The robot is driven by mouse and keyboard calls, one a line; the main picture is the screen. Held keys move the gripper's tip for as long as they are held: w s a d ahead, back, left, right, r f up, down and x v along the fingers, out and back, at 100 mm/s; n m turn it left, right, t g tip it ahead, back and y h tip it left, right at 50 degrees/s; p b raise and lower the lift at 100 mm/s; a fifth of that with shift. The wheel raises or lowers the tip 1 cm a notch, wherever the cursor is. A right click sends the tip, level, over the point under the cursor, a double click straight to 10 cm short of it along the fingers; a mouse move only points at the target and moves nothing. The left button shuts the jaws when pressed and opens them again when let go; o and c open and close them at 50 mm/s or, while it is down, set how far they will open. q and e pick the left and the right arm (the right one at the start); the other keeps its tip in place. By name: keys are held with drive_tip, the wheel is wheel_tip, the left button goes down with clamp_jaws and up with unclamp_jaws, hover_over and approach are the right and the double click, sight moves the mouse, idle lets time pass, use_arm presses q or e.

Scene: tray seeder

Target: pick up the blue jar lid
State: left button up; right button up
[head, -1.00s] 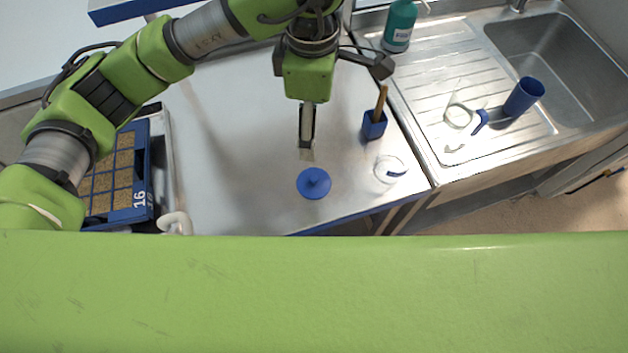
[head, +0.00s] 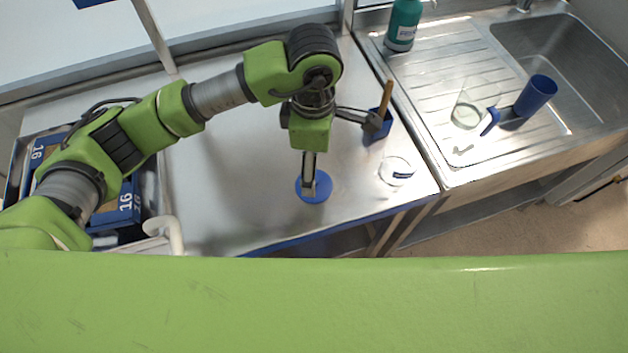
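The blue jar lid (head: 322,191) is a round disc lying on the steel table, near its front edge, in the head view. A second ago its central knob showed; now my gripper covers it. My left gripper (head: 310,188) points down with its fingertips over the middle of the lid, at the knob. The fingers are seen nearly in line, so I cannot tell whether they are open or closed around the knob. My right gripper is not in view.
A blue holder (head: 377,126) with a wooden-handled tool stands behind right of the lid. A clear round vessel (head: 393,166) stands to the right. Blue trays (head: 125,208) are at left. The sink drainer (head: 455,75) holds a blue cup (head: 536,95) and a green bottle (head: 403,25).

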sight(324, 186)
use_arm(q)
drive_tip(key=shift+f, duration=0.75)
drive_tip(key=f+p, duration=0.2)
drive_tip(key=f, duration=0.2)
drive_tip(key=shift+s+d+f+p, duration=0.15)
drive_tip(key=shift+s+f+p, duration=0.15)
drive_tip(key=shift+f+p, duration=0.1)
drive_tip(key=shift+f, duration=0.25)
drive_tip(key=c, duration=0.9)
